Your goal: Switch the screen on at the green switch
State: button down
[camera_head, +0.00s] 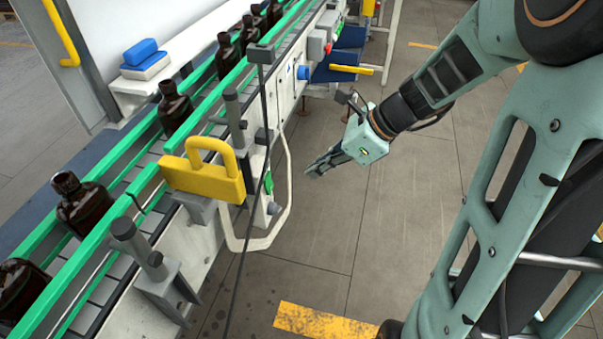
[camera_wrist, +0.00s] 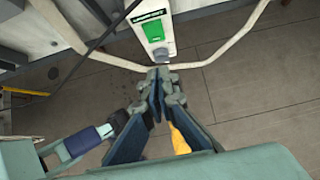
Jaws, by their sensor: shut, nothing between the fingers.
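The green switch (camera_head: 268,182) sits on the side of the conveyor frame, partly behind a hanging black cable in the head view. In the wrist view the green switch (camera_wrist: 152,30) shows as a green rocker on a white plate, with a grey round knob (camera_wrist: 160,53) below it. My gripper (camera_head: 313,169) hangs in the air over the floor, right of the switch and apart from it. In the wrist view the fingertips of my gripper (camera_wrist: 160,76) are together and empty, below the knob in the picture. I cannot make out a screen.
Amber bottles (camera_head: 174,108) stand on the conveyor between green rails (camera_head: 100,230). A yellow padlock-shaped piece (camera_head: 205,178) sticks out at the near side. A white bent tube (camera_head: 286,200) loops around the switch. A red button box (camera_head: 320,46) is farther back. The floor (camera_head: 380,210) beside the conveyor is clear.

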jog(key=shift+v, duration=1.15)
jog(key=d+f+m+t+y+b, duration=0.1)
jog(key=f+m+y, duration=0.3)
jog(key=m, duration=0.5)
jog(key=s+d+f+m+t+y+b, duration=0.1)
jog(key=d+f+m+t+y+b, duration=0.1)
jog(key=f+m, duration=0.4)
jog(key=d+m+y, duration=0.1)
jog(key=m+y, duration=0.1)
jog(key=m, duration=0.1)
jog(key=shift+s+d, duration=0.2)
jog(key=b, duration=0.3)
send_near(269, 183)
jog(key=w+a+f, duration=0.2)
jog(key=a+f, duration=0.2)
jog(key=a, duration=0.1)
jog(key=shift+w+a+r, duration=0.15)
jog(key=shift+w+a, duration=0.2)
jog(key=shift+a, duration=0.1)
